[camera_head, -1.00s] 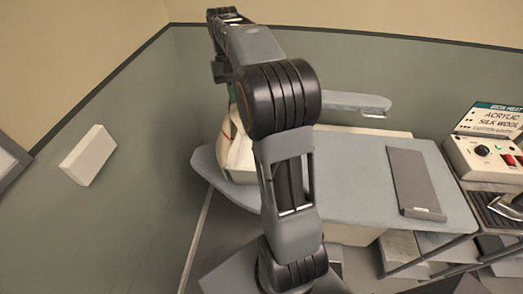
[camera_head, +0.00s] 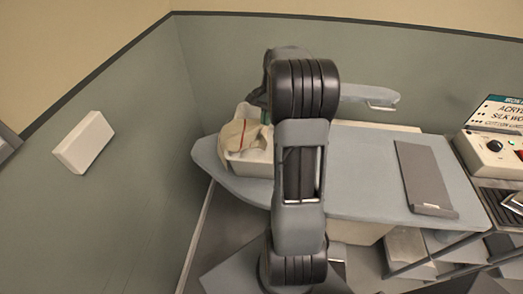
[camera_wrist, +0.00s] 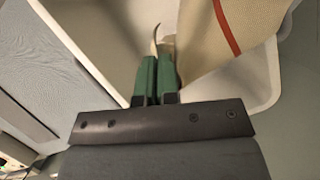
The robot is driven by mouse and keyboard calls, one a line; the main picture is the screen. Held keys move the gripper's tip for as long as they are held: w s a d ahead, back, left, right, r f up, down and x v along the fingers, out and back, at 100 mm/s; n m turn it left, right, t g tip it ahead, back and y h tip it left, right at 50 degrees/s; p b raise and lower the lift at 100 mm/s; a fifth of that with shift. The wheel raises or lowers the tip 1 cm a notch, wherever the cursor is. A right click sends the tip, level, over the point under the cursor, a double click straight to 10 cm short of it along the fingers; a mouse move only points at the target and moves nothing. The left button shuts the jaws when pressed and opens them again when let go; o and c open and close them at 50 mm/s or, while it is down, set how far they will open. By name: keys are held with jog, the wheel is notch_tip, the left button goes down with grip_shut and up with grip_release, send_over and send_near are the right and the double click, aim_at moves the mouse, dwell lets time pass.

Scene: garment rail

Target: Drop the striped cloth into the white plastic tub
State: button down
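The striped cloth (camera_head: 238,136), cream with a red stripe, bulges above the white plastic tub (camera_head: 254,167) on the ironing board's left end. In the wrist view the cloth (camera_wrist: 232,35) covers the tub's right part and reaches its rim; the tub's wall (camera_wrist: 262,90) shows below it. My gripper (camera_wrist: 157,62) has its two green fingers nearly together, over the tub. A thin cream strip of cloth comes out between the fingertips, and the cloth's main part lies just right of them. In the head view my arm mostly hides the gripper and the tub's right side.
A grey-blue ironing board (camera_head: 365,185) carries the tub, with a dark flat pad (camera_head: 424,178) at right. A narrow sleeve board (camera_head: 368,95) stands behind. A control box (camera_head: 492,155) is at far right. A white box (camera_head: 83,142) is on the left wall.

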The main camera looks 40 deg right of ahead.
notch_tip(320, 180, down, 3)
jog(key=shift+f+b, duration=0.1)
jog(key=shift+b, duration=0.95)
grip_release()
dwell(0.5)
notch_tip(320, 180, up, 6)
jog(key=d+t+h+p, duration=0.1)
jog(key=h+p, duration=0.1)
jog(key=shift+w, duration=0.25)
dwell(0.4)
